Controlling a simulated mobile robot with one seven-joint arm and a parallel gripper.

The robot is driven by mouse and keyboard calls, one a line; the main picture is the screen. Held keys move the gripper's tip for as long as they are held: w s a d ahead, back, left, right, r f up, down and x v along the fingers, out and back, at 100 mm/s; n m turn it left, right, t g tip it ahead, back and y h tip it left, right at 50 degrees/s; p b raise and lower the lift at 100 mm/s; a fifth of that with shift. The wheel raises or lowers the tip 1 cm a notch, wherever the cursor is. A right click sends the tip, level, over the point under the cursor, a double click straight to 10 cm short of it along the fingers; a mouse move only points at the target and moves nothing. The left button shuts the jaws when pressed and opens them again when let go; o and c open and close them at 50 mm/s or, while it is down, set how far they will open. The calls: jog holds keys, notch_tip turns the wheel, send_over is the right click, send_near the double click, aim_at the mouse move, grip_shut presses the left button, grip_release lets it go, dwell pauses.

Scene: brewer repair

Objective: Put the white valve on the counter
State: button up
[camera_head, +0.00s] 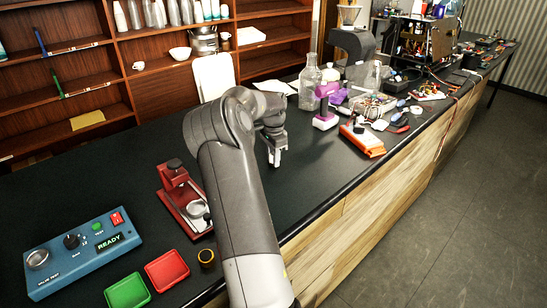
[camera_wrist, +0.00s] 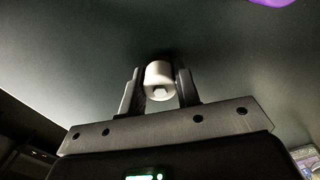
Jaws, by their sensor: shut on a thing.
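My gripper (camera_head: 275,160) hangs over the black counter (camera_head: 315,170), near its middle, pointing down. In the wrist view my gripper (camera_wrist: 159,76) is shut on the white valve (camera_wrist: 159,82), a small white cylinder with a notched opening facing the camera. The valve sits between the two dark fingers.
A red press stand (camera_head: 184,200), a blue tester reading READY (camera_head: 82,250), a green tray (camera_head: 127,291) and a red tray (camera_head: 166,271) are at the front left. The counter around my gripper is clear.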

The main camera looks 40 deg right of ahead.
jog(key=shift+f, duration=0.1)
jog(key=o, duration=1.1)
jog(key=shift+c, duration=0.2)
